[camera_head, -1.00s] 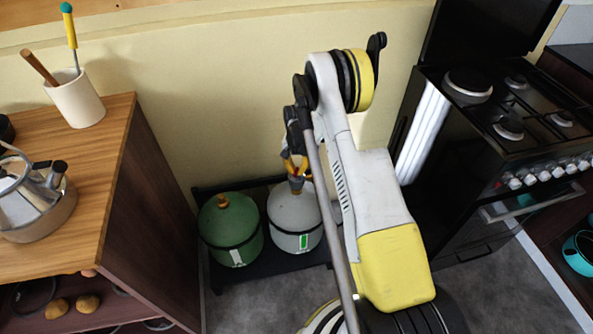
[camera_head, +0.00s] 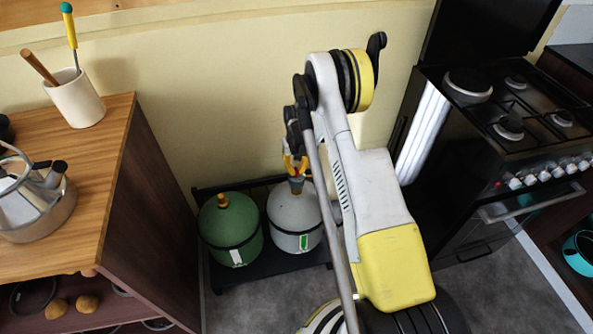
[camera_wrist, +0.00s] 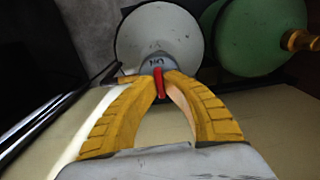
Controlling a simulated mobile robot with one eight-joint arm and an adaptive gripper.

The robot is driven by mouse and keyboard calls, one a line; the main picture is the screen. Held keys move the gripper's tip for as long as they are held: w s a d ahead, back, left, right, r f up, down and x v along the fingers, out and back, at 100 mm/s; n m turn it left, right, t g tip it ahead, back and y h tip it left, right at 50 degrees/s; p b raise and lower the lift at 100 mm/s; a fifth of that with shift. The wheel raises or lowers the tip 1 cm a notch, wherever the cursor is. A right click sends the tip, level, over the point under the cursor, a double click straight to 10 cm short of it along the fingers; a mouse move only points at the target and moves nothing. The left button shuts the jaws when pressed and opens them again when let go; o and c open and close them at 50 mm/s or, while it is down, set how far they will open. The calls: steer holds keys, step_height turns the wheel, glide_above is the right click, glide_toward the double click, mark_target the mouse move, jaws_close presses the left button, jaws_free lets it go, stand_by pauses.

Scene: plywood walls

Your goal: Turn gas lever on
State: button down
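A white-grey gas bottle (camera_head: 295,214) with a grey regulator on top stands on a low black rack by the wall. The wrist view shows the bottle (camera_wrist: 150,38), the regulator (camera_wrist: 155,64) with dark lettering, and the red gas lever (camera_wrist: 160,86) on it. My gripper (camera_head: 295,172) is above this bottle. Its yellow fingers (camera_wrist: 161,77) are drawn together at the tips, with the red lever between them. They look shut on the lever, though the exact contact is partly hidden.
A green bottle (camera_head: 229,229) with a brass valve stands beside the white one. The wall (camera_head: 220,110) is close behind. A wooden counter (camera_head: 95,165) with a kettle is at left, a black stove (camera_head: 500,130) at right. Grey floor is open in front.

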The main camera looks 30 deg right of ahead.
mark_target(296, 170)
stand_by(0.3)
steer(key=c, duration=1.5)
jaws_free()
steer(key=shift+r, duration=0.1)
step_height(296, 170, up, 12)
